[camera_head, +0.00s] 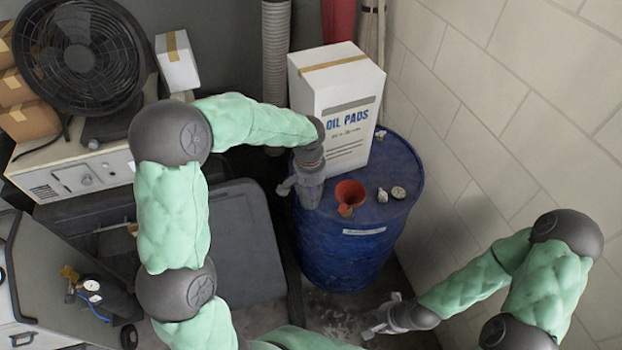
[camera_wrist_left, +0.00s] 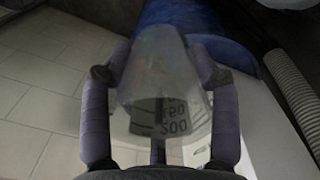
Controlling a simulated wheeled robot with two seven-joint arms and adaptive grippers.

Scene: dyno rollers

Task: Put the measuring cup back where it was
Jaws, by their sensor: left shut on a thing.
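The measuring cup (camera_wrist_left: 165,95) is clear, with dark volume marks, and fills the middle of the left wrist view. My left gripper (camera_wrist_left: 160,92) is shut on it, with fingers on both sides. In the head view my left gripper (camera_head: 306,190) is at the left edge of the blue drum (camera_head: 345,255), beside the oil pads box. The cup is hard to make out there, and I cannot tell if it touches the drum. My right gripper (camera_head: 385,318) is low in front of the drum; its fingers look spread and empty.
On the drum top are the white oil pads box (camera_head: 335,85), a red funnel (camera_head: 349,196) and small pale items (camera_head: 398,192). A ribbed hose (camera_head: 276,60) stands behind. The block wall (camera_head: 500,120) bounds the right. A black fan (camera_head: 80,55) is at far left.

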